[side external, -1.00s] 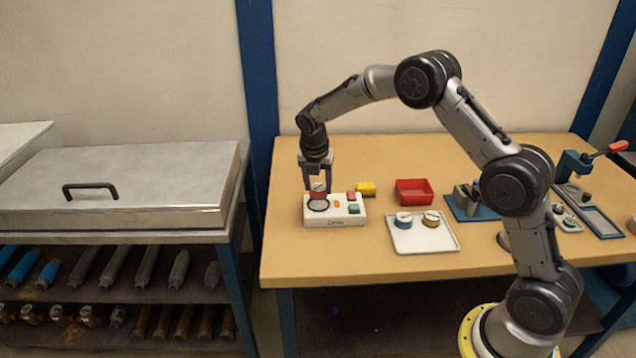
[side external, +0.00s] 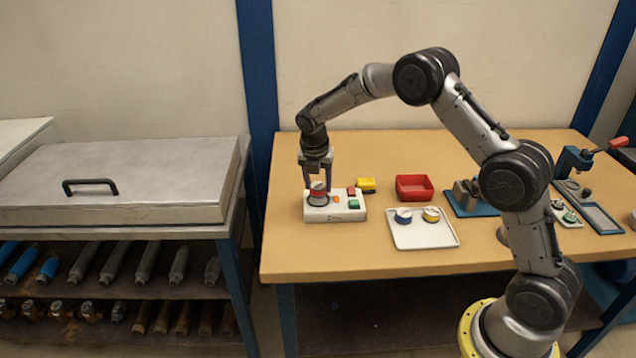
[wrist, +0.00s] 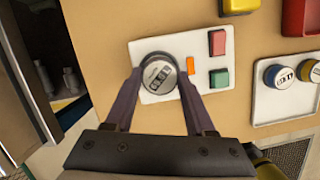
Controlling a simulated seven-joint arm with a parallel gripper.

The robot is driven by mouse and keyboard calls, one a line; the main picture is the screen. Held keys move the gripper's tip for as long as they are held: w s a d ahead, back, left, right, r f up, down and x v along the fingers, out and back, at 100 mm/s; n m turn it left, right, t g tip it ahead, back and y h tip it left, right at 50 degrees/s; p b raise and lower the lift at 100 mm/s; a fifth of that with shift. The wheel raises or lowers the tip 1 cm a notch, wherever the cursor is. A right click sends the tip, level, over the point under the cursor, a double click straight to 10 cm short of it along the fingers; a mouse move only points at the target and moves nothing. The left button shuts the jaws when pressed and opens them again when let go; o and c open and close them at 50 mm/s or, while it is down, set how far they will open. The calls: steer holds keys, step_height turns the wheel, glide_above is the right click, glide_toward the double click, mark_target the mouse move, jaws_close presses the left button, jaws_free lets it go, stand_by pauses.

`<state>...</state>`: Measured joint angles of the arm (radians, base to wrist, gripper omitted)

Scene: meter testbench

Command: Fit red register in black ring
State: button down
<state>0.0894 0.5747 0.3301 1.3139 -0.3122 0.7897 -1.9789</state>
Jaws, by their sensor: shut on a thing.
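The red register (side external: 318,193) has a pale round face with a dark digit window, seen from above in the wrist view (wrist: 158,76). My gripper (side external: 317,187) is shut on it, with one finger on each side. The register is upright at the black ring (side external: 318,202), on the left part of the white test block (side external: 345,212). It looks down at the ring; whether it is fully seated cannot be told. In the wrist view a dark rim surrounds the face, and the register and fingers hide most of the ring.
The white block carries a red button (wrist: 217,42), a green button (wrist: 219,78) and an orange piece (wrist: 190,66). A white tray (side external: 425,238) holds a blue and a yellow register. A yellow block (side external: 366,185) and a red bin (side external: 414,187) stand behind. The table front is clear.

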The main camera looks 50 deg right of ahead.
steer(key=shift+f, duration=1.05)
stand_by(1.1)
steer(key=shift+c, duration=0.8)
jaws_free()
steer(key=shift+o, duration=0.2)
steer(key=shift+o, duration=0.6)
steer(key=shift+r, duration=3.5)
